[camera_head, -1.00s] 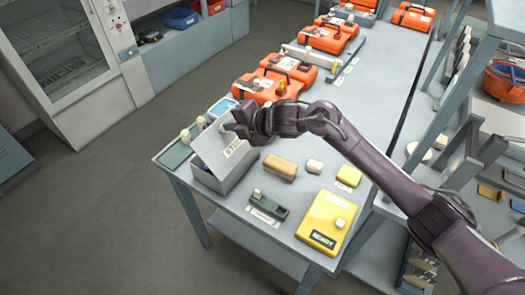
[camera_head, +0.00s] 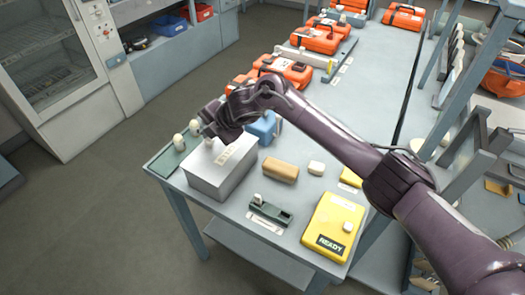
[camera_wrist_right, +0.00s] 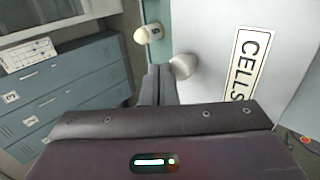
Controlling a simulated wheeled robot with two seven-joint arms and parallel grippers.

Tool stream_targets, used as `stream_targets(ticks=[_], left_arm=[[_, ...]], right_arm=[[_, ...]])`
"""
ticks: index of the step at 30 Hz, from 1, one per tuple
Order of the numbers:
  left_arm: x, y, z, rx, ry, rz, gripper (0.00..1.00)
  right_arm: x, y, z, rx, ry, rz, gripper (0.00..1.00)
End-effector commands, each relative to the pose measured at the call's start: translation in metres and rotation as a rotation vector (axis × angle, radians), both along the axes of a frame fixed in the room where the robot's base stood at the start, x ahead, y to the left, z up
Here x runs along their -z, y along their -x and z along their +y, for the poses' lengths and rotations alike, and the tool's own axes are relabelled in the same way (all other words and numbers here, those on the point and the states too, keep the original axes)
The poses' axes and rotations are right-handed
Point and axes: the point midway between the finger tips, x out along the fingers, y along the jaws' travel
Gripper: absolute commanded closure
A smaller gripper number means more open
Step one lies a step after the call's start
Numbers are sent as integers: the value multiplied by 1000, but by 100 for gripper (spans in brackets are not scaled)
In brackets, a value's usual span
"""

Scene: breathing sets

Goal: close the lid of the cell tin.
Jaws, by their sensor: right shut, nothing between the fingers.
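The cell tin (camera_head: 222,182) is a grey box at the near left corner of the table. Its lid (camera_head: 240,155) lies flat across the top and looks closed. The lid also fills the right of the right wrist view (camera_wrist_right: 205,35), with a "CELLS" label (camera_wrist_right: 246,62) and a pale knob (camera_wrist_right: 183,67). My right gripper (camera_head: 210,136) is shut and empty at the lid's far left part. In the wrist view its fingertips (camera_wrist_right: 160,72) are beside the knob; whether they touch the lid is unclear. My left gripper is not in view.
A green mat (camera_head: 160,162) with pale knobbed pieces lies left of the tin. A tan block (camera_head: 281,169), a dark green holder (camera_head: 270,212) and a yellow "READY" box (camera_head: 333,226) are to the right. Orange cases (camera_head: 285,70) stand farther back.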

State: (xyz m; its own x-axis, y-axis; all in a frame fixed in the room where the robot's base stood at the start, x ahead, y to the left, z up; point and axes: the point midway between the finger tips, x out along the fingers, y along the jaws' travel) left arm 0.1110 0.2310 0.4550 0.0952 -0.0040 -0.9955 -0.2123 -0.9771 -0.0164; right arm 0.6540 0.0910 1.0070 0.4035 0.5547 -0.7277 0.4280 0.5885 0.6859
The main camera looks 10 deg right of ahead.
Motion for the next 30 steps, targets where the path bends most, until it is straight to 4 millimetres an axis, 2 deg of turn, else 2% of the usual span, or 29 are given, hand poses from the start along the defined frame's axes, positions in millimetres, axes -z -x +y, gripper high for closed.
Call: stream_targets(ticks=[6,22,26,30], left_arm=[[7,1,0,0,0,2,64],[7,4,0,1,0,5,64],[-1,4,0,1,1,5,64],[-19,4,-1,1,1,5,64]], right_arm=[[6,-1,1,0,-1,-1,100],[5,-1,1,-1,0,1,100],[-4,-1,0,0,-1,-1,100],[-28,-3,-5,2,0,-1,100]])
